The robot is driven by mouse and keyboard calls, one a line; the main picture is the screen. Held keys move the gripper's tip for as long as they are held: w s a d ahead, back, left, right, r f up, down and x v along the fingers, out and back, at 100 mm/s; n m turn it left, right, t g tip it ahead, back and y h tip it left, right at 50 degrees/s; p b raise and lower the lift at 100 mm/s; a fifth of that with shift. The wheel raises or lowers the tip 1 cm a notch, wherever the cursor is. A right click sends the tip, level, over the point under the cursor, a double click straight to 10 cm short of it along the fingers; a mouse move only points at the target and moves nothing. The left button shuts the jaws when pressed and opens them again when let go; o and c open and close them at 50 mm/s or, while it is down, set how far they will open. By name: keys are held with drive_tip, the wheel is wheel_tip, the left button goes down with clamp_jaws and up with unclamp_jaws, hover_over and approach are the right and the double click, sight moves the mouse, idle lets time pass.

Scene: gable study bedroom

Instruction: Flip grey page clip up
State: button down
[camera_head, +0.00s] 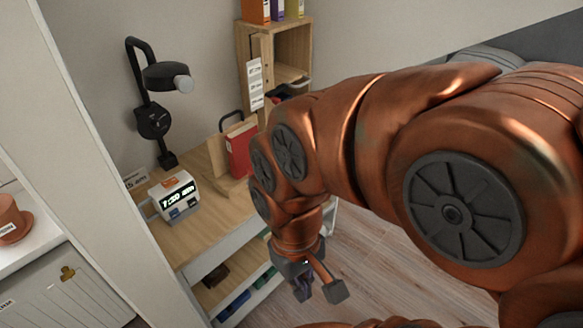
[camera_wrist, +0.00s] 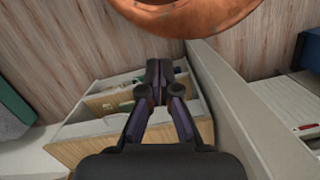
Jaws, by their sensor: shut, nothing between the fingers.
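A red book (camera_head: 239,147) stands on a wooden book stand (camera_head: 216,156) on the desk. A thin dark grey loop (camera_head: 231,115) rises above the stand at the book's upper left; it may be the page clip, but its lower part is unclear. My gripper (camera_head: 303,291) hangs off the desk's right front edge, lower than the desktop and well apart from the stand. In the wrist view my gripper (camera_wrist: 159,72) is shut with its fingertips together and empty. Neither book nor clip can be made out in the wrist view.
The desk (camera_head: 172,239) also holds a white digital clock (camera_head: 174,195) and a black lamp (camera_head: 153,120). A wooden shelf unit (camera_head: 284,47) stands behind. Open compartments with coloured items lie under the desktop. An open wood-fronted drawer (camera_wrist: 85,150) lies beneath my gripper.

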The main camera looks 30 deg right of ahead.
drive_tip(key=w+a+f+m+t+y+b, duration=0.2)
drive_tip(key=w+a+f+m+y+b, duration=0.25)
drive_tip(key=w+a+f+b, duration=0.4)
drive_tip(key=w+d+f+m+t+y+b, duration=0.1)
drive_tip(key=w+d+m+t+y+b, duration=0.1)
drive_tip(key=w+m+b, duration=0.45)
drive_tip(key=w+d+f+m+t+y+b, duration=0.1)
drive_tip(key=w+f+t+y+b, duration=0.15)
drive_tip(key=w, duration=0.65)
drive_tip(key=w+d+f+m+t+h+b, duration=0.1)
drive_tip(key=w+d+f+m+t+b, duration=0.2)
drive_tip(key=w+d+m, duration=0.4)
drive_tip(key=w+d+f+m+t+b, duration=0.1)
drive_tip(key=w+d+m+t+b, duration=0.35)
drive_tip(key=d, duration=0.45)
drive_tip(key=w+d+f+m+t+h+b, duration=0.1)
drive_tip(key=d+f+m+h+b, duration=0.1)
drive_tip(key=d, duration=0.8)
drive_tip(key=d+f+m+t+h+b, duration=0.2)
drive_tip(key=d+f+m+h+b, duration=0.1)
drive_tip(key=d, duration=0.6)
drive_tip(key=shift+w+d+f+m+b, duration=0.4)
drive_tip(key=shift+m+b, duration=0.15)
drive_tip(key=shift+m, duration=0.7)
